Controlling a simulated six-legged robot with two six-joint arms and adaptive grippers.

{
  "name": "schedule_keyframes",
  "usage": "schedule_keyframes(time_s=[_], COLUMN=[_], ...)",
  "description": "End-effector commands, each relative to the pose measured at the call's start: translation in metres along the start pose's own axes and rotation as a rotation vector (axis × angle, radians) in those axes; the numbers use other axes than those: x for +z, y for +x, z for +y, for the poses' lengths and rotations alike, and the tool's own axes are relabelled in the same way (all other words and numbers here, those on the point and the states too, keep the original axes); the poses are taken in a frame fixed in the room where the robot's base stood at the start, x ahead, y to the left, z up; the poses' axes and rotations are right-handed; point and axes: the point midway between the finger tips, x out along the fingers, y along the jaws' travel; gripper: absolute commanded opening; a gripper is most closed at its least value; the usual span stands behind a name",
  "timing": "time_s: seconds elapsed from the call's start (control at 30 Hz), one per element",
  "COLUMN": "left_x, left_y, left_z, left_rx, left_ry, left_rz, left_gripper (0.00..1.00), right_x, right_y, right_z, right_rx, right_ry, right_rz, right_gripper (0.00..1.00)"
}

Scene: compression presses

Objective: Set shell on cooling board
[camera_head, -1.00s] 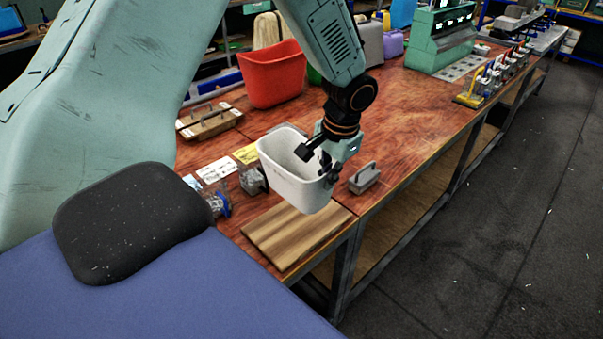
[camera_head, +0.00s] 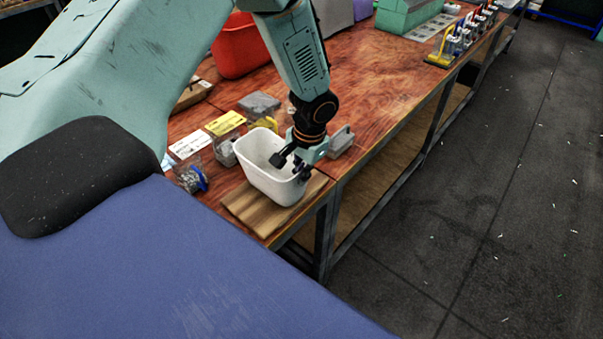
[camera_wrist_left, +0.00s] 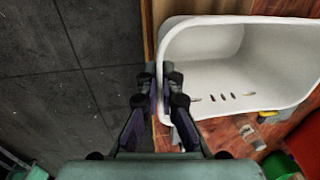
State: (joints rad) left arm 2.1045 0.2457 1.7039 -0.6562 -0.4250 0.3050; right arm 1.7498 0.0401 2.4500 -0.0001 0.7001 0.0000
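The shell, a white open-topped bin (camera_head: 268,178), is upright over the right part of the cooling board, a striped wooden board (camera_head: 245,212) at the table's near corner. Its base overlaps the board in the head view; I cannot tell whether it fully rests on it. My left gripper (camera_head: 289,166) is shut on the bin's right rim, with one finger inside and one outside. In the left wrist view the rim of the bin (camera_wrist_left: 235,75) runs between the fingertips (camera_wrist_left: 160,103). My right gripper is not in view.
A grey handled block (camera_head: 341,141) stands just behind the bin. Clear containers with small parts (camera_head: 190,178) and a yellow card (camera_head: 225,122) lie to the left. A red bin (camera_head: 238,48) stands further back. The table edge drops to the floor at right.

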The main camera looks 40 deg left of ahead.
Motion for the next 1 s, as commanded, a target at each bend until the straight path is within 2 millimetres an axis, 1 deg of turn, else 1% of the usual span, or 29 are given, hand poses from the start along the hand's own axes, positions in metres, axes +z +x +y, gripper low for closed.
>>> schedule_keyframes(time_s=[0.23,0.3,0.53,0.83,0.93,1.0], left_x=[0.000,0.001,0.001,0.001,0.000,-0.001], left_y=[0.006,0.006,0.005,0.004,-0.004,-0.012], left_z=[0.001,0.001,0.001,0.001,0.000,0.000], left_rx=[0.000,0.000,0.000,0.000,0.000,0.000], left_ry=[0.000,0.000,0.000,-0.001,-0.001,-0.001], left_rz=[-0.001,-0.001,-0.001,-0.001,0.000,0.002], left_gripper=[0.00,0.08,0.27,0.28,0.28,0.28], right_x=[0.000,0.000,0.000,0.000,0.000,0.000], right_y=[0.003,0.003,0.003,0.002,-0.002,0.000], right_z=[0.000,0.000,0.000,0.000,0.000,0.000], right_rx=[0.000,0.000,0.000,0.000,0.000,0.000], right_ry=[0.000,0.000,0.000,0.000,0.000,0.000], right_rz=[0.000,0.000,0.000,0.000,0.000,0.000], right_gripper=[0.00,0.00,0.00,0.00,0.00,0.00])
